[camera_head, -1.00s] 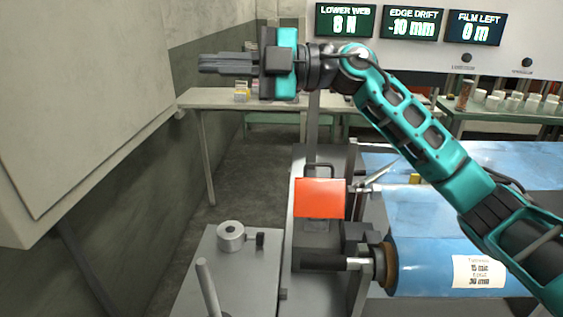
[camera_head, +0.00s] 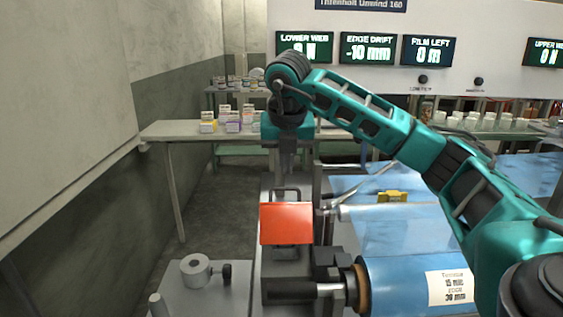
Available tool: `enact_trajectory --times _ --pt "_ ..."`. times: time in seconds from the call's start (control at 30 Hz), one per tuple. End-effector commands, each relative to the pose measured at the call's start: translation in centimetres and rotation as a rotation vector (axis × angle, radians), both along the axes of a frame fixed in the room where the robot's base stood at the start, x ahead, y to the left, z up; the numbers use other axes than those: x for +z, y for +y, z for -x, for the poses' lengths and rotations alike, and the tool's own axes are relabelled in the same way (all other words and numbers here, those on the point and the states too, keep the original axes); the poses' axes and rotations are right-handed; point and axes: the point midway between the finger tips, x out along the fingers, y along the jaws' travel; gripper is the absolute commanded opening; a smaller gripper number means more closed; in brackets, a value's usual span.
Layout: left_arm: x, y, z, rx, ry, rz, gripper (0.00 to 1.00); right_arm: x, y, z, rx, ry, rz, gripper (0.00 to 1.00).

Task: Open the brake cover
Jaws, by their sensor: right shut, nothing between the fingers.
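The brake cover seems to be the orange-red plate (camera_head: 286,224) on the grey machine frame, left of the blue film roll. A dark handle-like loop stands just behind its top edge. The plate stands facing me, and what lies behind it is mostly hidden. My right gripper (camera_head: 287,170) points down above and behind the plate, close to the loop; I cannot tell whether it touches. Its fingers are together with nothing between them. My left gripper is not in view.
A grey plate with a round metal collar (camera_head: 196,269) stands at front left. A table (camera_head: 165,130) with small boxes stands behind.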

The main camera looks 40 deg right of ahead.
Motion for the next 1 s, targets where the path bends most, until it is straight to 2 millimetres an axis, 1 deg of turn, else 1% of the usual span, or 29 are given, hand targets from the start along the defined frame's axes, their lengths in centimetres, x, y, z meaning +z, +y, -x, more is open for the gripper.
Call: enact_trajectory --times 0.03,0.3,0.4,0.6,1.0 --pt "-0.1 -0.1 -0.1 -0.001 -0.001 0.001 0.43 -1.3 -0.3 -0.2 -0.002 0.006 0.001 0.00" --pt "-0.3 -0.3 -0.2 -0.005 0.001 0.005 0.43 -6.8 -1.6 -1.8 -0.001 0.003 -0.001 0.00" --pt "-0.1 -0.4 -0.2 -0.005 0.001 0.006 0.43 -7.1 -2.4 -2.9 -0.003 -0.001 -0.004 0.00" --pt "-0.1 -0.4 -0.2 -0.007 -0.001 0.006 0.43 -8.0 -3.5 -4.2 0.000 0.000 -0.003 0.00" --pt "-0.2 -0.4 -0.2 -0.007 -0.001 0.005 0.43 -8.2 -3.8 -4.6 0.002 -0.001 -0.003 0.00"
